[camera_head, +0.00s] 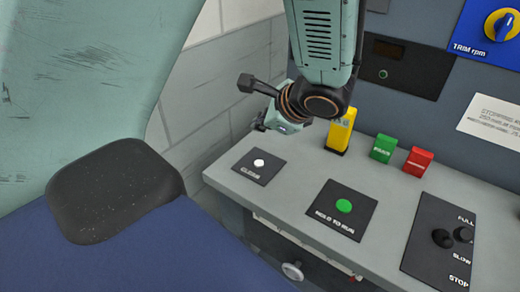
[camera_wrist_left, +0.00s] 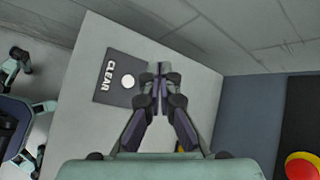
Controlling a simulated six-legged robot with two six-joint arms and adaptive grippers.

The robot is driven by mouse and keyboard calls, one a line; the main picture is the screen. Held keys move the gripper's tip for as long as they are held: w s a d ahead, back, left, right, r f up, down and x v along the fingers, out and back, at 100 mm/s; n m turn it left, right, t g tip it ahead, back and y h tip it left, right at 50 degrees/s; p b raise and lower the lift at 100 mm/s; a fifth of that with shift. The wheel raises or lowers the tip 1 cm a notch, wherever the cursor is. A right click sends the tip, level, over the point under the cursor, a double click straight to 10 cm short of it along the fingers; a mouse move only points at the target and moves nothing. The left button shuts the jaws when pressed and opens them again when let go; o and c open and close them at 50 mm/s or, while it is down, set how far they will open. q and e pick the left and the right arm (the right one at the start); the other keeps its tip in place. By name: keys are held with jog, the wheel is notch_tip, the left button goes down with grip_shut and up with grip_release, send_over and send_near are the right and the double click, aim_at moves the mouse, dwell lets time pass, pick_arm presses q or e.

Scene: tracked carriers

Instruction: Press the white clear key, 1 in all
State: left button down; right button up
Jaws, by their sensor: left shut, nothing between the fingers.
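The white clear key (camera_head: 259,162) is a small round button on a dark plate (camera_head: 262,176) lettered CLEAR, at the left end of the grey console top. In the left wrist view the white key (camera_wrist_left: 128,81) lies just left of my closed fingertips. My left gripper (camera_head: 260,124) is shut and empty, above and behind the key in the head view. It also shows in the left wrist view (camera_wrist_left: 159,72), fingers together, apart from the key. The exact height of the fingertips over the console is hard to tell. My right gripper is not in view.
A green HOLD TO RUN button (camera_head: 343,206) sits right of the plate. A yellow block (camera_head: 341,131), a green block (camera_head: 383,148) and a red block (camera_head: 418,161) stand behind it. Black knobs (camera_head: 442,238) are at right. A tiled wall (camera_head: 215,90) rises behind left.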

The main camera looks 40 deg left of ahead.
aim_at(261, 165)
pick_arm(q)
jog(key=f+b, duration=0.3)
jog(key=shift+s+d+f, duration=0.15)
jog(key=shift+s, duration=0.15)
jog(key=f+b, duration=0.3)
jog(key=f, duration=0.1)
jog(key=shift+w+a+f, duration=0.1)
jog(key=shift+w+a, duration=0.1)
jog(key=shift+w, duration=0.2)
jog(key=shift+s+f+b, duration=0.1)
jog(key=shift+f+b, duration=0.15)
jog(key=shift+b, duration=0.1)
jog(key=shift+s+d, duration=0.15)
jog(key=shift+s, duration=0.05)
jog(key=shift+w+f, duration=0.15)
jog(key=shift+w, duration=0.05)
jog(key=shift+s, duration=0.15)
